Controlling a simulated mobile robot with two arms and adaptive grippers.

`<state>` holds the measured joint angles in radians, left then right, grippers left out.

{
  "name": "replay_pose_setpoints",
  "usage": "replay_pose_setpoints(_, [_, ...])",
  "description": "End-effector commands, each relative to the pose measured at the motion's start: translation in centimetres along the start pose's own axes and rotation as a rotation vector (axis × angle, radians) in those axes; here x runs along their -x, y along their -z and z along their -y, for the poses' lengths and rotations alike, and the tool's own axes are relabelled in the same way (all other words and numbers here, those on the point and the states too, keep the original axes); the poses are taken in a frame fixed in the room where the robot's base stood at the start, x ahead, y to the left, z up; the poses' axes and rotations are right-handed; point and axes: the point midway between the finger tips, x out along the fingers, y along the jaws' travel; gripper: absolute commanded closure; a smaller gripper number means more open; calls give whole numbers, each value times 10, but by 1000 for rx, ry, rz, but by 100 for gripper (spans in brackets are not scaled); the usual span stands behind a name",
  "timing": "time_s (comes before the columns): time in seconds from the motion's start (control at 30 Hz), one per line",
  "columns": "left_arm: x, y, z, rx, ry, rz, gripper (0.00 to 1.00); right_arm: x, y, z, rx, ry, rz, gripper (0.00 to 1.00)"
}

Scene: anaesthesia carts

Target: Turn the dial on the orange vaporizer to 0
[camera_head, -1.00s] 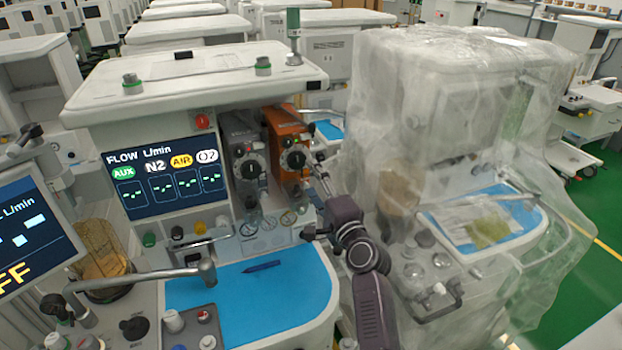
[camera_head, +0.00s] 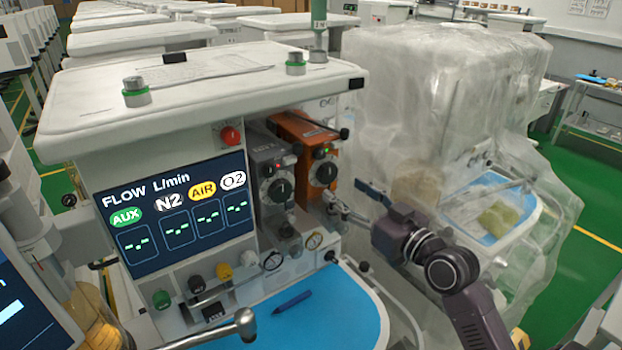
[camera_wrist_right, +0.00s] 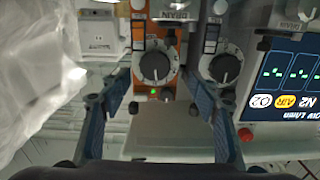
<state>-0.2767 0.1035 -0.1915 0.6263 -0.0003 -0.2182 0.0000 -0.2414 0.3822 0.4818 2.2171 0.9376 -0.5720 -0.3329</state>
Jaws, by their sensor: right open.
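The orange vaporizer (camera_head: 303,129) is mounted at the right end of the machine's front, with a black round dial (camera_head: 327,172). A grey vaporizer (camera_head: 262,152) with a similar dial stands beside it on the left. My right gripper (camera_head: 346,194) is open and empty, its fingers just in front of and right of the orange vaporizer. In the right wrist view, which looks upside down, the orange vaporizer's dial (camera_wrist_right: 155,67) lies between the two spread fingers of my right gripper (camera_wrist_right: 158,78), apart from both. The dial's marks are too small to read. My left gripper is not in view.
The flow screen (camera_head: 174,210) is left of the vaporizers. A blue work surface (camera_head: 345,311) with a blue pen (camera_head: 292,303) lies below. A plastic-covered machine (camera_head: 440,110) stands close on the right, behind my right arm.

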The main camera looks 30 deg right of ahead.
Motion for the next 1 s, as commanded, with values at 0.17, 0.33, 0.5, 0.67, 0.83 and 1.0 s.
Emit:
replay_pose_setpoints(0.17, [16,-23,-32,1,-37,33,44,-26,5,0,-7,-2,-2,44])
replay_pose_setpoints(0.33, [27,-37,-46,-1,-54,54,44,-52,5,0,-8,-2,-3,44])
replay_pose_setpoints(0.5, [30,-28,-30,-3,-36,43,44,-68,2,-1,-8,-2,-2,44])
replay_pose_setpoints(0.67, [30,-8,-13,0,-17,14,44,-73,0,0,-6,-2,0,44])
replay_pose_setpoints(0.83, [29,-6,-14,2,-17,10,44,-73,0,0,-6,-2,0,44])
replay_pose_setpoints(1.0, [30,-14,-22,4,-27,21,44,-72,0,0,-7,-2,0,62])
